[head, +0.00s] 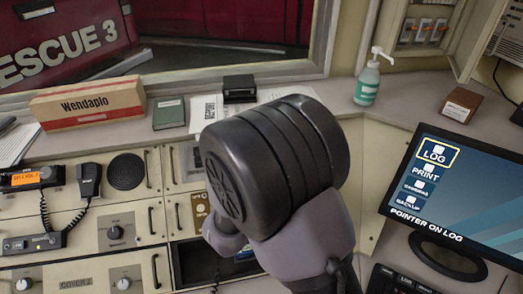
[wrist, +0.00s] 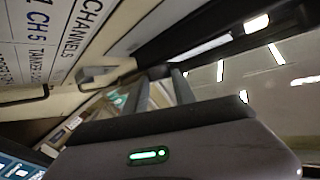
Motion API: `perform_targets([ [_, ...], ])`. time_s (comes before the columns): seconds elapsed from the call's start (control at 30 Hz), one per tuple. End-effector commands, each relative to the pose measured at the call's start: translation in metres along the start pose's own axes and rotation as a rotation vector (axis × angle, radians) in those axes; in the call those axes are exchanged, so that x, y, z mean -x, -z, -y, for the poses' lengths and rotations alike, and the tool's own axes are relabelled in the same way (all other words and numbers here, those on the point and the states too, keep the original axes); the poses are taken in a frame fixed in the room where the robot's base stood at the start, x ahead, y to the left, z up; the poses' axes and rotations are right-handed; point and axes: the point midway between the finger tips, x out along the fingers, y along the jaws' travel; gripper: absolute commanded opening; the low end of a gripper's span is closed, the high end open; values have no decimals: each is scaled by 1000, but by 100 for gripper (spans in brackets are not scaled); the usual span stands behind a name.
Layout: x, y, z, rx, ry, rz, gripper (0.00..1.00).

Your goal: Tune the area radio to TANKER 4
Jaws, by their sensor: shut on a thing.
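My gripper (wrist: 160,82) shows in the wrist view with its two fingers closed on a small dark part that looks like a knob (wrist: 158,72). In the head view my arm covers the gripper and whatever it holds. A white card headed CHANNELS (wrist: 62,38) is at the upper left of the wrist view; CH 5 and part of a TANKER line are readable, cut by the frame edge. A radio with an orange display (head: 26,178) sits at the far left of the head view; its small text is unclear. I cannot tell which unit is the area radio.
A handset (head: 89,180) with a coiled cord and a round speaker (head: 126,171) are on the left panels. A Wendaplo box (head: 88,104), a green-labelled pump bottle (head: 367,84) and a brown box (head: 461,105) stand on the ledge. A monitor (head: 455,190) is at right.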

Motion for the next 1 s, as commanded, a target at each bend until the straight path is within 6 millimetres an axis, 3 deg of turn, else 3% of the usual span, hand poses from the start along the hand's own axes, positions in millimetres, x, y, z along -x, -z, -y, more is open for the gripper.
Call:
perform_targets([
  [0.73, -1, 1, 2, -35, -65, -7, 0],
  [0.77, -1, 1, 2, -35, -65, -7, 37],
  [0.8, -1, 1, 2, -35, -65, -7, 45],
  [0.87, -1, 1, 2, -35, -65, -7, 53],
  [1.0, -1, 0, 2, -34, -65, -6, 53],
])
